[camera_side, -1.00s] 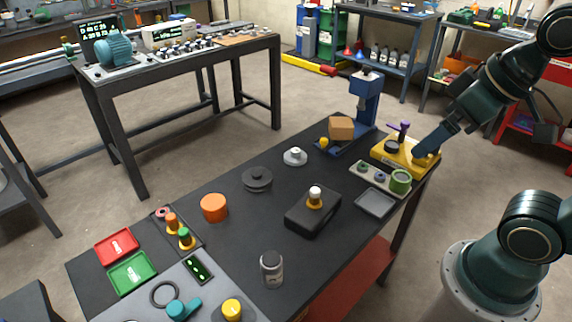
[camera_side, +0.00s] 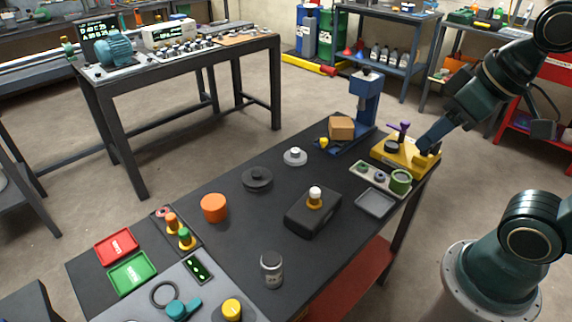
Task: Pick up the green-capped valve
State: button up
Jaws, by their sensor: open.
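The green-capped valve (camera_side: 186,239) stands upright at the front left of the dark bench, with a green top over a yellow-orange body. It is in a dark tray, close beside a similar orange-capped piece (camera_side: 171,222). My gripper (camera_side: 427,150) is at the far right end of the bench, over or beside the yellow fixture (camera_side: 398,160), far from the valve. It is open; its fingertips are small and partly lost against the fixture, and I see nothing held.
A red tray (camera_side: 116,246) and a green tray (camera_side: 131,272) lie left of the valve. An orange cylinder (camera_side: 214,208), a black disc (camera_side: 257,180) and a black block with a white-topped piece (camera_side: 313,214) stand between. A blue press (camera_side: 366,100) rises at the back.

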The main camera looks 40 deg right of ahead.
jog(key=w+a+r+n+g+y, duration=0.1)
jog(key=w+a+r+n, duration=0.15)
jog(key=w, duration=0.35)
jog(key=w+a+r+n+g, duration=0.1)
jog(key=w+a+r+n, duration=0.15)
jog(key=w, duration=0.35)
jog(key=n+g, duration=0.4)
jog(key=n, duration=1.1)
send_over(183, 231)
jog(key=d, duration=0.2)
notch_tip(183, 231, down, 21)
jog(key=shift+w+a+f, duration=0.1)
jog(key=shift+a+f, duration=0.15)
jog(key=shift+f, duration=1.15)
jog(key=shift+w+a+f, duration=0.1)
jog(key=shift+a+f, duration=0.1)
jog(key=shift+f, duration=1.2)
jog(key=shift+a+f, duration=0.25)
jog(key=shift+f, duration=1.15)
jog(key=shift+s+a+f, duration=0.1)
jog(key=shift+a+f, duration=0.05)
jog(key=shift+f, duration=1.15)
jog(key=shift+s+a+f, duration=0.1)
jog(key=shift+a+f, duration=0.05)
jog(key=shift+f, duration=1.1)
